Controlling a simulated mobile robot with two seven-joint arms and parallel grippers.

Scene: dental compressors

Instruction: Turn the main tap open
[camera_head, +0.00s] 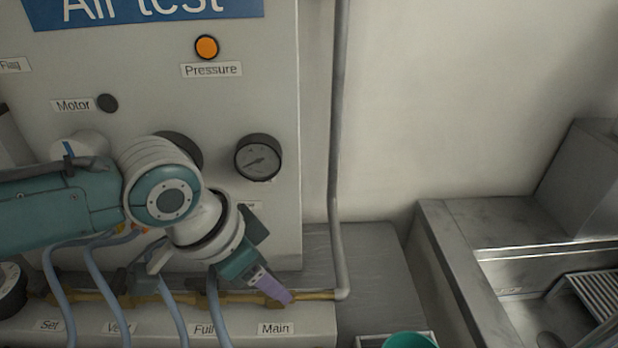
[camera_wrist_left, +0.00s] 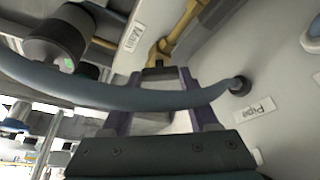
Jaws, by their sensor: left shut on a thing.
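The main tap (camera_wrist_left: 158,70) sits on the brass pipe (camera_head: 322,295) above the "Main" label (camera_head: 276,329), at the right end of the row of taps. My left gripper (camera_head: 272,287), with purple fingers, reaches down to it from the upper left and hides most of it in the head view. In the left wrist view the fingers (camera_wrist_left: 160,100) stand on either side of the tap's dark handle, shut on it. A grey hose crosses in front of the fingers there and hides part of the grip. My right gripper is not in view.
Several grey-blue hoses (camera_head: 172,308) hang close to my left gripper. A pressure gauge (camera_head: 258,157) is on the panel above. A grey vertical pipe (camera_head: 337,120) stands to the right. A green bowl (camera_head: 408,341) and a sink bench (camera_head: 450,250) are further right.

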